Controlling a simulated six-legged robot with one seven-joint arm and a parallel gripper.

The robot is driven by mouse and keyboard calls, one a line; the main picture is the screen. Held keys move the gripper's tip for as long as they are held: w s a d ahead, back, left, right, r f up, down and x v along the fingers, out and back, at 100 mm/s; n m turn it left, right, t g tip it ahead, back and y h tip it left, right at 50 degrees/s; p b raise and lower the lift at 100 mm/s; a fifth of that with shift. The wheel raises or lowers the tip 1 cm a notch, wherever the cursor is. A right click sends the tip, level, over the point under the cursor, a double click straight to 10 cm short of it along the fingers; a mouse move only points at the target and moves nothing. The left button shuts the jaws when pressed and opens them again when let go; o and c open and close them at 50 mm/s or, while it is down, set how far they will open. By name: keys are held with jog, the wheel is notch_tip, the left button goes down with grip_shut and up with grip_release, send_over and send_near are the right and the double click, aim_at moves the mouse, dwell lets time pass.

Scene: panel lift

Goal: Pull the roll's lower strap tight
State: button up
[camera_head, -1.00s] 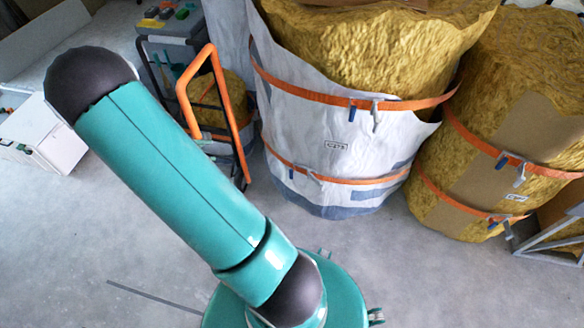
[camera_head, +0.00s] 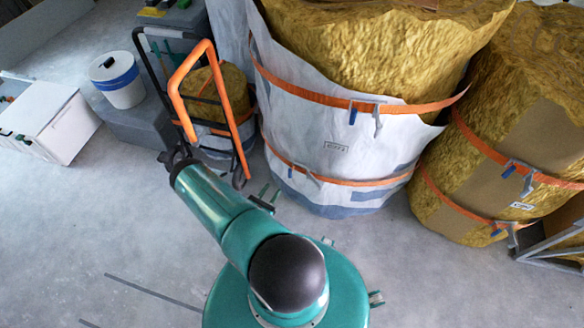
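A large roll of yellow insulation in a white wrapper (camera_head: 300,130) stands upright at the centre. An orange upper strap (camera_head: 320,99) with a grey and blue buckle crosses higher up. My gripper (camera_head: 175,158) appears as a small dark shape at the arm's far end, left of the roll and apart from the strap. Its fingers are too small to read.
A second strapped yellow roll (camera_head: 540,125) stands close on the right, beside a grey metal frame (camera_head: 550,245). An orange-handled hand truck (camera_head: 205,90) stands left of the white roll. A white bucket (camera_head: 120,85) and white box (camera_head: 50,125) are further left.

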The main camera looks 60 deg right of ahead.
aim_at(289, 172)
jog(key=shift+n+t, duration=0.3)
jog(key=shift+n, duration=0.1)
jog(key=d, duration=0.4)
jog(key=s+d+f, duration=0.1)
jog(key=d, duration=0.4)
jog(key=s+d+f, duration=0.1)
jog(key=d, duration=0.3)
jog(key=shift+d, duration=0.3)
grip_shut()
